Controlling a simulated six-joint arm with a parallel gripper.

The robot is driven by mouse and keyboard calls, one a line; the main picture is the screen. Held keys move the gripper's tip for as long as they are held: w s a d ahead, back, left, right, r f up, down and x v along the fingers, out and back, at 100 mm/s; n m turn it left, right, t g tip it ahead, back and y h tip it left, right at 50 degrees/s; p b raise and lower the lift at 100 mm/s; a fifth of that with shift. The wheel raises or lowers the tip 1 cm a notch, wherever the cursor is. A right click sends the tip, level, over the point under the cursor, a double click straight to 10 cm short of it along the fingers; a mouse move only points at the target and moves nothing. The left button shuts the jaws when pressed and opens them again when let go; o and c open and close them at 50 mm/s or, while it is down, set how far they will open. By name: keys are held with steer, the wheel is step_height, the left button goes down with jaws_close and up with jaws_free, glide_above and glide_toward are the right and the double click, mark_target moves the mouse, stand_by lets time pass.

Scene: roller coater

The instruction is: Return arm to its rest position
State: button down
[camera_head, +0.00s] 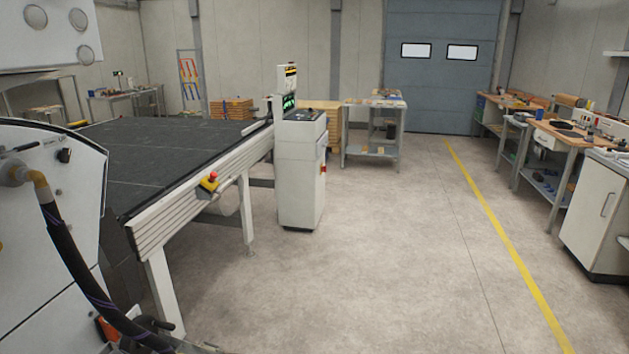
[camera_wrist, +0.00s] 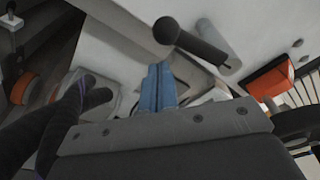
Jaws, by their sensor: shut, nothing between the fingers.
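My gripper (camera_wrist: 158,72) shows in the wrist view as two blue fingers close together beyond a grey bolted bracket. It is shut with nothing between the fingers. A black rounded handle (camera_wrist: 198,44) stands out from a pale panel just beyond the fingertips, and it casts a shadow. I cannot tell whether the fingers touch anything. I cannot make out the gripper in the head view, so the overall arm pose is not clear.
The wrist view shows an orange-red box (camera_wrist: 269,77) and dark hoses (camera_wrist: 62,118). In the head view a dark-topped conveyor table (camera_head: 150,150) and a control cabinet (camera_head: 300,170) stand left of open floor. Workbenches (camera_head: 565,137) line the right.

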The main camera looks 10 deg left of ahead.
steer(key=d, duration=1)
steer(key=a, duration=1)
steer(key=w+n, duration=0.7)
steer(key=w, duration=0.4)
steer(key=shift+d+f+t+y, duration=0.3)
steer(key=shift+d+t+y, duration=0.1)
